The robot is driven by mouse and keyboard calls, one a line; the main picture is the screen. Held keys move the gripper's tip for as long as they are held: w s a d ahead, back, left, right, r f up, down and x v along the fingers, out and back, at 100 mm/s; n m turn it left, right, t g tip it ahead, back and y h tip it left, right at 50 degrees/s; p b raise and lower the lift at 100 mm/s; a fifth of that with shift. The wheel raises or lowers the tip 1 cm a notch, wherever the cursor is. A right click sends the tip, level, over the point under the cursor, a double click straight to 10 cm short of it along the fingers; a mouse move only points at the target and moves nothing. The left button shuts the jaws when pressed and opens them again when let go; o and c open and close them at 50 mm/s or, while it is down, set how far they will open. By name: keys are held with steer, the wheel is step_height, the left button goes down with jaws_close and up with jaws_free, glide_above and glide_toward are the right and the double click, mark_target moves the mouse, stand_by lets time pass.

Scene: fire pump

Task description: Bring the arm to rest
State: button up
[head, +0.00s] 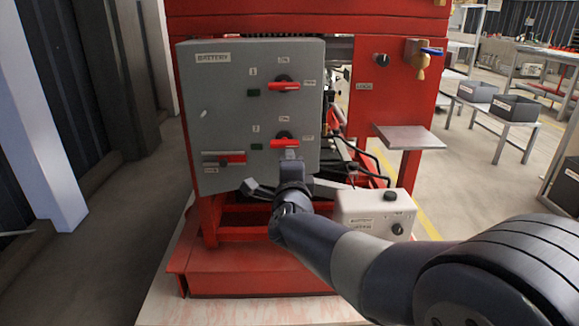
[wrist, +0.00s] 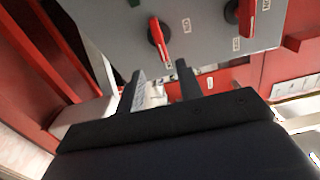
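My arm reaches from the lower right of the head view to the front of the grey battery panel (head: 225,110). My gripper (wrist: 160,72) shows in the wrist view with its two dark fingers apart and nothing seen between them. In the head view the gripper (head: 290,158) is just below the lower red switch handle (head: 284,143). In the wrist view a red handle (wrist: 160,40) lies beyond the fingertips, apparently not between them. Whether a fingertip touches the panel I cannot tell.
The upper red handle (head: 284,86) and a red-and-grey lever (head: 224,158) are on the panel. A white battery box (head: 376,212) stands below right, close to my arm. A small metal shelf (head: 408,137) juts out at right. Floor is free at left.

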mark_target(288, 146)
steer(key=w, duration=0.7)
steer(key=w+a+b, duration=0.1)
steer(key=w, duration=0.2)
steer(key=shift+w+a, duration=0.1)
steer(key=shift+w, duration=0.3)
steer(key=shift+s, duration=0.1)
